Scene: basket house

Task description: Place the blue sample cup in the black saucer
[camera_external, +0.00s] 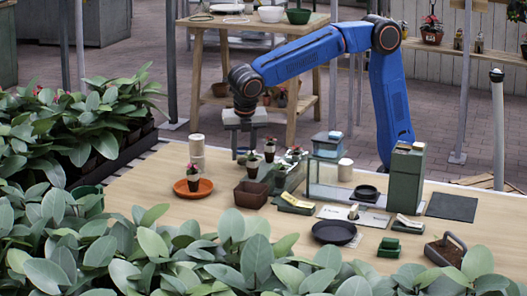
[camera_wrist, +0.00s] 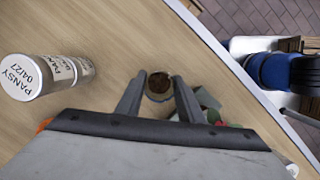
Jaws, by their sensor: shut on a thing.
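The black saucer (camera_external: 334,241) lies flat near the front middle of the table, and it looks empty. My gripper (camera_external: 242,154) is at the table's far left part, pointing down, well behind and left of the saucer. In the wrist view its two fingers (camera_wrist: 159,92) close on the sides of a small round cup (camera_wrist: 158,97) with a pale bluish-grey rim and a dark brown inside. I take this for the blue sample cup; its colour is hard to read. In the outside view the cup is too small and dark to make out clearly.
Potted seedlings (camera_external: 269,150), a brown pot (camera_external: 250,194) and an orange saucer (camera_external: 205,186) with a plant are nearby. A dark green box (camera_external: 406,180) stands right.

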